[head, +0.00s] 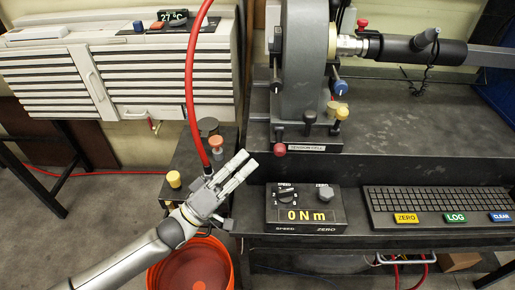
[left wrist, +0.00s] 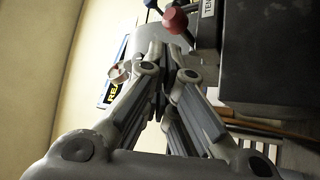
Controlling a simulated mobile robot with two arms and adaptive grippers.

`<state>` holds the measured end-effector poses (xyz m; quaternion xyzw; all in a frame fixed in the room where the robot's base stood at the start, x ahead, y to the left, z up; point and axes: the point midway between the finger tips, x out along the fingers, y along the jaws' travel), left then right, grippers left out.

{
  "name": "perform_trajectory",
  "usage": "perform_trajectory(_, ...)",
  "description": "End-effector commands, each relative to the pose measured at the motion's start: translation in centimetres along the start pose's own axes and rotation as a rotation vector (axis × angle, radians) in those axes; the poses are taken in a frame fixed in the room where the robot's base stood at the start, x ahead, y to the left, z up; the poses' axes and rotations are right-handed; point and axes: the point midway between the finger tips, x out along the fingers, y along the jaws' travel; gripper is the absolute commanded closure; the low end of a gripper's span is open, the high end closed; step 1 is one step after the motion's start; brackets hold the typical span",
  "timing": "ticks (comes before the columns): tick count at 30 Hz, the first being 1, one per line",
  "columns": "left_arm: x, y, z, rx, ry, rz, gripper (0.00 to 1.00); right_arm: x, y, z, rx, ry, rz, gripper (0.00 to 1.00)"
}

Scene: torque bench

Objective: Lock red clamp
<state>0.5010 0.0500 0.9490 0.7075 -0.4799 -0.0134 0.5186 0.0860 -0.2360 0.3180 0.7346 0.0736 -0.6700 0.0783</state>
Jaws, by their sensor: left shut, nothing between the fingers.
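A lever with a round red knob (head: 280,150) sticks out at the lower front left corner of the grey torque machine (head: 304,70). A red knob on a dark lever also shows near the top of the left wrist view (left wrist: 175,20). My left gripper (head: 246,161) has its fingers together and holds nothing. Its tips point up and right, a little left of and below the red knob, with a visible gap. In the left wrist view the closed fingers (left wrist: 158,48) point up, with the knob beyond and slightly right of them. My right gripper is not in view.
A second red knob (head: 362,23) sits higher up, by the shaft. Blue (head: 340,87) and yellow (head: 341,113) knobs are on the machine's right. A red hose (head: 190,80) hangs behind my left gripper. A control box (head: 305,208) and keyboard (head: 435,202) lie on the front shelf; an orange bucket (head: 222,250) stands below.

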Motion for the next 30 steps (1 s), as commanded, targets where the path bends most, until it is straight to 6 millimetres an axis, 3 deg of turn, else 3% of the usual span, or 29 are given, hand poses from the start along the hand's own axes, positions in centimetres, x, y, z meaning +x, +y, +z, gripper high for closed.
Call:
perform_trajectory(3,-2.6,-0.1,-0.1,0.001,0.001,-0.002,1.0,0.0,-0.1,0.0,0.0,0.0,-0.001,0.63)
perform_trajectory(10,-5.5,0.1,-0.3,0.001,0.004,0.004,1.0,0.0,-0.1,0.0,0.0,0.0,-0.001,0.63)
perform_trajectory(30,-5.9,0.1,-0.4,0.002,0.006,0.007,1.0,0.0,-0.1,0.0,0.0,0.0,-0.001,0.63)
